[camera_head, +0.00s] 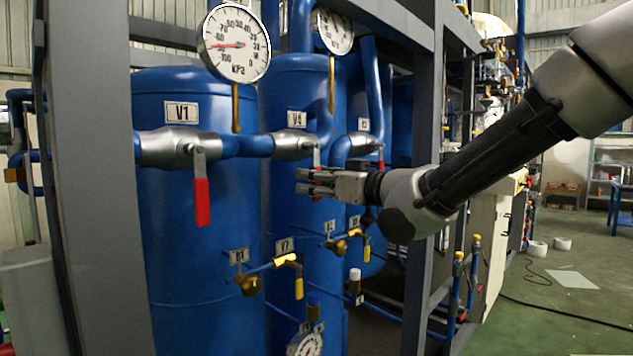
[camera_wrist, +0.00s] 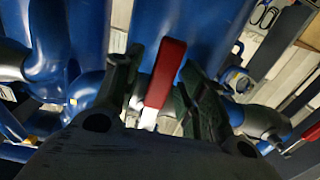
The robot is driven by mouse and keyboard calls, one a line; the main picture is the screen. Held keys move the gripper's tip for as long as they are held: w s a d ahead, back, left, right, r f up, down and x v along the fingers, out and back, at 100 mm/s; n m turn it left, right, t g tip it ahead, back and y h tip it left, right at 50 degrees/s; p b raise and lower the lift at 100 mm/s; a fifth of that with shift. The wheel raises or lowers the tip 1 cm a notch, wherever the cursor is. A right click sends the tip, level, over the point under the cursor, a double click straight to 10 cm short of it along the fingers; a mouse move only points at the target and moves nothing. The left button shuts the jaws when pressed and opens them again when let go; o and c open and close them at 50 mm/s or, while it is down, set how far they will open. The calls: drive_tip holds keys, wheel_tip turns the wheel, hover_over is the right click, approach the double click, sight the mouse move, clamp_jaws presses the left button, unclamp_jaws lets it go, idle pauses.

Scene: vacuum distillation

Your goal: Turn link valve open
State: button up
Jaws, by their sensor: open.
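A valve (camera_head: 292,146) with the label V4 (camera_head: 296,119) sits on the blue pipe between the tanks. Its red handle (camera_head: 316,160) hangs down, partly hidden behind my gripper (camera_head: 300,180). In the wrist view a red handle (camera_wrist: 165,73) on a pale lever lies between the two dark fingers of my gripper (camera_wrist: 163,65). The fingers are open, one on each side, with gaps between them and the handle. No label naming a link valve can be read. Another valve (camera_head: 168,148), labelled V1 (camera_head: 181,112), has its red handle (camera_head: 202,203) hanging down at the left.
Blue tanks (camera_head: 197,235) stand behind the pipes. Round gauges (camera_head: 234,43) hang above. Yellow-handled small valves (camera_head: 287,261) sit below my gripper. Grey frame posts (camera_head: 90,180) stand at the left and near my arm. The green floor (camera_head: 570,310) at the right is mostly clear.

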clamp_jaws()
drive_tip(key=w+d+r+n, duration=0.4)
drive_tip(key=w+r+n, duration=0.1)
drive_tip(key=n, duration=1.2)
drive_tip(key=shift+w+d+r, duration=0.15)
drive_tip(key=shift+w+r, duration=0.15)
drive_tip(key=shift+r, duration=0.35)
idle(0.4)
